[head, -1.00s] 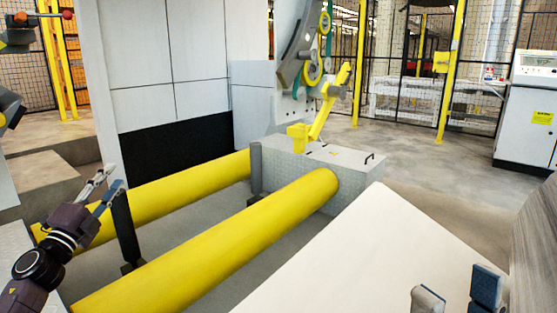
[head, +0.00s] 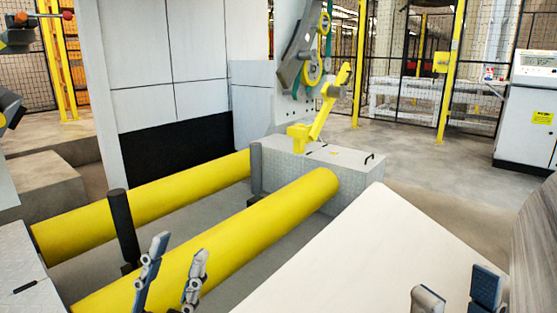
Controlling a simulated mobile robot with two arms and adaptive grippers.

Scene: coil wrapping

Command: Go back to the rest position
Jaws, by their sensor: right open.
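My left gripper (head: 180,250) is at the bottom left of the head view, in front of the near yellow roller. Its two blue-grey fingers point up and stand apart with nothing between them. My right gripper (head: 457,287) is at the bottom right, in front of the white sheet-like surface. Its two fingertips are well apart and nothing shows between them. The rest of both grippers is cut off by the lower edge of the picture.
Two long yellow rollers, a near one (head: 235,228) and a far one (head: 170,193), run across the left and middle. A dark post (head: 123,225) stands between them. A white surface (head: 350,250) and a grey coil (head: 537,245) lie right. A control cabinet (head: 527,125) stands behind.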

